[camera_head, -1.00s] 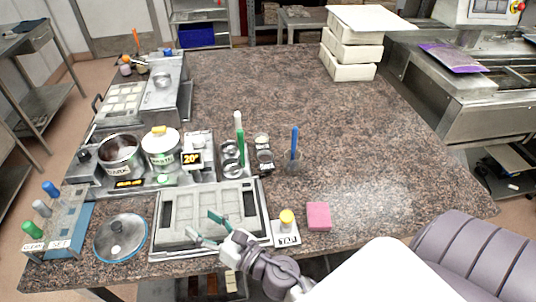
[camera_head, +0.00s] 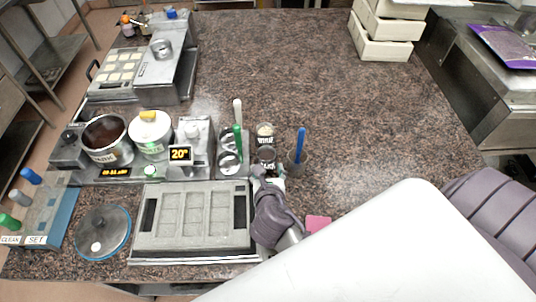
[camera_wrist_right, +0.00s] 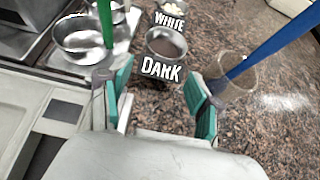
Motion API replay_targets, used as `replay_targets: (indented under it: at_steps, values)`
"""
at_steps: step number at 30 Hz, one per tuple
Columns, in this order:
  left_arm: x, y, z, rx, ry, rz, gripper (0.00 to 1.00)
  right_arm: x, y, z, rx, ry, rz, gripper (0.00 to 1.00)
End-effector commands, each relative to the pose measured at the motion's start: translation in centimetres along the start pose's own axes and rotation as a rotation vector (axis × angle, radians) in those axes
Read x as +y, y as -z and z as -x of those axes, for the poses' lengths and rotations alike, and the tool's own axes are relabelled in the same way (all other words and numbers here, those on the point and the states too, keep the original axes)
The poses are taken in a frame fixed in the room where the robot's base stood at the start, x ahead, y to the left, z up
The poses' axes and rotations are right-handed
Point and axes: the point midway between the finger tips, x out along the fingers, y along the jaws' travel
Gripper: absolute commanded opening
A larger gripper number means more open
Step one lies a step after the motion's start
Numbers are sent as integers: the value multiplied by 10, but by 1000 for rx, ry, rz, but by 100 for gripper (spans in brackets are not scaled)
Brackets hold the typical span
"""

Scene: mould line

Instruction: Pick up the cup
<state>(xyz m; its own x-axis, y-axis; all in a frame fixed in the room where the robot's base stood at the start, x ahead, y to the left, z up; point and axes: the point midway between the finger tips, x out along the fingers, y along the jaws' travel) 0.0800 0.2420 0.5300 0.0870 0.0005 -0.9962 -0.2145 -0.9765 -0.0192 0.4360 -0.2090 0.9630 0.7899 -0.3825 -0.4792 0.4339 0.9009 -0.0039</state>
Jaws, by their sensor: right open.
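Several cups stand close together, and I cannot tell which one the task means. A small metal cup labelled DARK (camera_wrist_right: 166,44) holds dark brown contents; in the head view (camera_head: 266,154) it is just beyond my right gripper. A cup labelled WHITE (camera_head: 265,131) stands behind it. A clear cup (camera_wrist_right: 232,84) holding a blue-handled tool (camera_head: 300,144) is to their right. My right gripper (camera_wrist_right: 158,97) is open and empty, its green-padded fingers short of the DARK cup. In the head view the gripper (camera_head: 268,174) is partly hidden by its own wrist. My left gripper is out of view.
Metal bowls (camera_wrist_right: 88,40) with green- and white-handled tools sit left of the cups. A grey mould tray (camera_head: 193,218) lies left of my right arm, and a pink block (camera_head: 318,223) to its right. The counter beyond the cups is clear.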

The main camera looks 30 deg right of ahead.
Motion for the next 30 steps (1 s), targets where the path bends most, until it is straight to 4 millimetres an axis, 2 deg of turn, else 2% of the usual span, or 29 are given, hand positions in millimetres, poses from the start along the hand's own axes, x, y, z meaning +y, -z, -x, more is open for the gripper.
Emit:
replay_targets:
  at_steps: [3, 10, 15, 20, 23, 30]
  values:
    - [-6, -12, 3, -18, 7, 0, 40, 0, -2, -15, -1, 2, -1, 63]
    - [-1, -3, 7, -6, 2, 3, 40, 0, -1, -52, -1, 0, 0, 63]
    - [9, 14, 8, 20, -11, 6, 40, 0, -1, -61, -1, -1, -2, 63]
    - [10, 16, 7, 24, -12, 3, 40, 0, 0, -61, -1, -1, -3, 63]
    - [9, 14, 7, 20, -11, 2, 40, 0, 0, -60, -1, -1, -2, 50]
    - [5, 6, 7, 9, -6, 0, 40, 0, -1, -60, -2, -1, -3, 10]
